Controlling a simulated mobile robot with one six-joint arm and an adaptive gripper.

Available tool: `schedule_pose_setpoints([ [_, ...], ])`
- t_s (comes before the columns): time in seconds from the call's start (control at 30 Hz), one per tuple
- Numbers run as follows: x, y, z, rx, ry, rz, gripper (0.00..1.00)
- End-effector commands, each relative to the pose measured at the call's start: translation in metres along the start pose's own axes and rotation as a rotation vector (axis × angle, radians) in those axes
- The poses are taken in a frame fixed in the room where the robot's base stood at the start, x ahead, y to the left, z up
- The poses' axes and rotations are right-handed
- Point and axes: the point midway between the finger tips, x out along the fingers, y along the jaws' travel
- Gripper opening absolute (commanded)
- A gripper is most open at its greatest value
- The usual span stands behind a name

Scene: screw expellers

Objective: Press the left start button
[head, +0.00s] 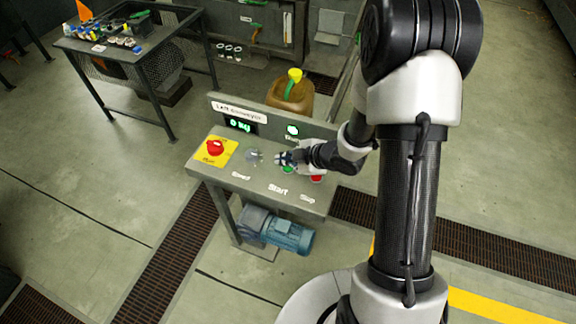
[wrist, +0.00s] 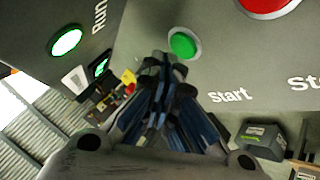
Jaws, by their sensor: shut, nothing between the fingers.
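The control panel (head: 262,190) is a grey sloped console with labels "Start" and "Stop". A green start button (head: 288,169) shows partly behind my gripper in the head view; it also shows in the wrist view (wrist: 184,44), above the word "Start". My gripper (head: 282,158) is shut and empty, just over the panel near this green button. In the wrist view, my fingertips (wrist: 160,62) point at the panel just left of and below the green button. Whether they touch the panel I cannot tell.
A red stop button (head: 316,178) sits right of the green one. A red emergency knob (head: 215,147) on a yellow plate and a grey dial (head: 254,155) are to the left. A lit green "Run" lamp (head: 292,130) is on the upright back plate. A brown can (head: 291,97) stands behind.

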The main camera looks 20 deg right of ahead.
Motion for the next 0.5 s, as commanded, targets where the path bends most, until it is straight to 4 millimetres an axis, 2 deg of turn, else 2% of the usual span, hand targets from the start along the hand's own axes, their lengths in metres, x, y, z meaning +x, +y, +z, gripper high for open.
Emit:
schedule_pose_setpoints([
  [0.17, -0.006, 0.004, -0.004, 0.0, 0.0, 0.0, 0.0],
  [0.5, -0.03, 0.022, -0.022, 0.0, 0.0, 0.0, 0.0],
])
